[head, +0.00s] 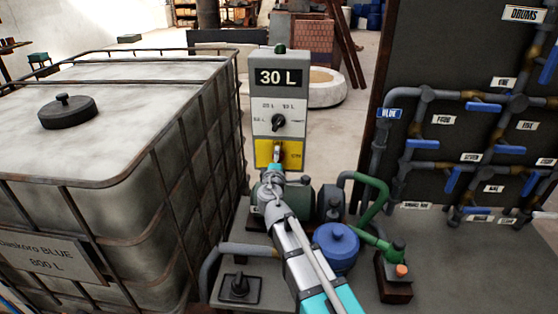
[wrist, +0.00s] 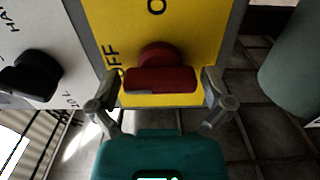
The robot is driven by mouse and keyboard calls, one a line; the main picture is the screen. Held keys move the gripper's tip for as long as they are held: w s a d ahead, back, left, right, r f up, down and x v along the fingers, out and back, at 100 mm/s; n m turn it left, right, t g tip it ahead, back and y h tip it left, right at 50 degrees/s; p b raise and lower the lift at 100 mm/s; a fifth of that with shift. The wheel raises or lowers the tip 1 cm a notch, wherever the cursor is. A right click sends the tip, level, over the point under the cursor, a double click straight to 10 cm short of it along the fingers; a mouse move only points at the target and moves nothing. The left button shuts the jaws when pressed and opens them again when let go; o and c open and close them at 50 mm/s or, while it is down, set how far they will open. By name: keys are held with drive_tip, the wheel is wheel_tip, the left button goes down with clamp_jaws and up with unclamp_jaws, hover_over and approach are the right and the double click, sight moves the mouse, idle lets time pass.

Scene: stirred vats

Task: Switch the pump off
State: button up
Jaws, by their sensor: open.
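The pump's control box (head: 264,97) stands upright with a "30 L" display and a black selector knob (head: 278,121). Its lower yellow plate (head: 292,150) carries a red switch handle, which my gripper mostly hides in the head view. In the wrist view the red switch (wrist: 160,78) sits on the yellow plate (wrist: 195,25), with "OFF" lettering at its left. My gripper (wrist: 163,104) is open, one finger on each side of the red handle. I cannot tell whether the fingers touch it. In the head view my gripper (head: 277,166) is at the yellow plate.
A caged white tank (head: 110,110) with a black lid fills the left. A pump with a blue vessel (head: 336,245) and green pipe (head: 372,196) stands right of my arm. A dark panel of pipes and blue-handled valves (head: 465,150) rises at the right. A black knob (wrist: 30,75) shows beside the plate.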

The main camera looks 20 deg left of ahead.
drive_tip(key=v, duration=1.2)
idle(0.5)
drive_tip(key=w+d+f+m+g+h+p, duration=0.1)
drive_tip(key=w+d+f+m+g+h, duration=0.2)
drive_tip(key=d, duration=0.6)
drive_tip(key=w+d+f+m+g+h+p, duration=0.1)
drive_tip(key=d+f+m+g+h, duration=0.15)
drive_tip(key=d+m, duration=0.4)
drive_tip(key=w+d+f+m+g+h+p, duration=0.1)
drive_tip(key=d+f+m+h, duration=0.2)
drive_tip(key=d, duration=0.8)
drive_tip(key=s+d+f+m+g+y+p, duration=0.3)
drive_tip(key=s+d+m+g, duration=0.5)
drive_tip(key=d, duration=0.6)
drive_tip(key=s+f+g+y, duration=0.1)
drive_tip(key=s+g, duration=0.1)
drive_tip(key=g, duration=0.1)
drive_tip(key=shift+s+d, duration=0.2)
drive_tip(key=shift+s, duration=0.15)
drive_tip(key=shift+f, duration=0.1)
